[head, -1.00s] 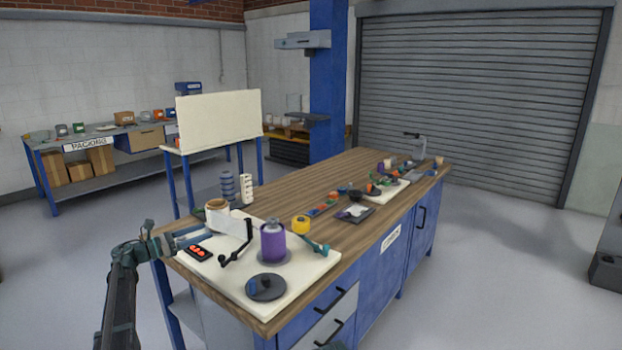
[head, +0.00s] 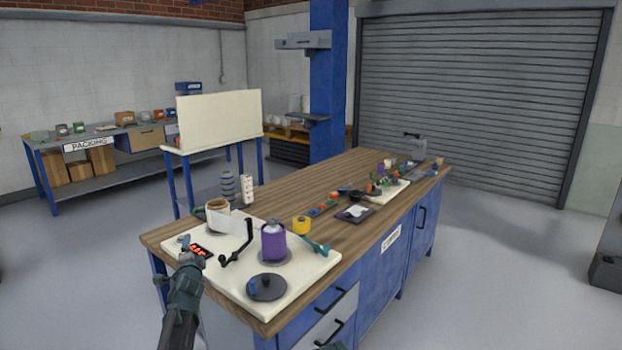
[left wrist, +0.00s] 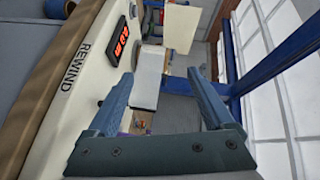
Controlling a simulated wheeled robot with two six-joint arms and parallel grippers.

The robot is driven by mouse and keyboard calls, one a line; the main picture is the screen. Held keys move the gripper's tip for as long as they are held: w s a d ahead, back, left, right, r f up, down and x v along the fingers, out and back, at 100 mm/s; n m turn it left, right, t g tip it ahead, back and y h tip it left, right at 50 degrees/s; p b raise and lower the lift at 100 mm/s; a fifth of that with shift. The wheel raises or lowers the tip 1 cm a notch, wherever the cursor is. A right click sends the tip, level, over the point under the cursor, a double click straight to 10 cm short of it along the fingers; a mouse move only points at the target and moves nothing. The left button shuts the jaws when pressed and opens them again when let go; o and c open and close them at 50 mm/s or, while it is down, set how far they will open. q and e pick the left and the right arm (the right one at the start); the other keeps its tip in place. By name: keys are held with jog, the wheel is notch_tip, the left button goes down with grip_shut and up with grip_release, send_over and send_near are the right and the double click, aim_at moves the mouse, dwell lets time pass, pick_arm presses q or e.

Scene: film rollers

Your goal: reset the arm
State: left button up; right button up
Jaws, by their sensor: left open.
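My left arm comes up from the bottom left in the head view. Its gripper (head: 187,252) is by the left edge of the white work board (head: 222,274), close to a small black display with red digits (head: 200,250). In the left wrist view the two blue fingers (left wrist: 162,88) stand wide apart with nothing gripped between them. The display (left wrist: 122,42) and the printed word REWIND show beyond the fingers, to the left. A dark scrap at the head view's bottom edge may be my right arm; its jaws cannot be made out.
A yellow roll (head: 301,225) stands behind. The wooden bench (head: 270,199) has clear wood at its back left.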

pick_arm(q)
jog(key=s+d+f+n+g+h, duration=0.1)
jog(key=s+d+f+n+g, duration=0.3)
jog(key=s+f, duration=0.4)
jog(key=s+d+f+n+g+h, duration=0.1)
jog(key=s+d+f+n+g, duration=0.45)
jog(key=s, duration=0.35)
jog(key=s+d+f+n+g+h, duration=0.1)
jog(key=s+d+f+g+h, duration=0.15)
jog(key=s+d, duration=0.4)
jog(key=s+d+f+n+g+h, duration=0.1)
jog(key=s+d+f+n+g, duration=0.15)
jog(key=s, duration=0.75)
jog(key=s+d+r+m+g+y+p, duration=0.1)
jog(key=s+d+r+m+p, duration=0.3)
jog(key=d+r+p, duration=0.7)
jog(key=shift+s+d+m+g+y+p, duration=0.35)
jog(key=shift+s+d, duration=0.1)
jog(key=shift+s, duration=0.8)
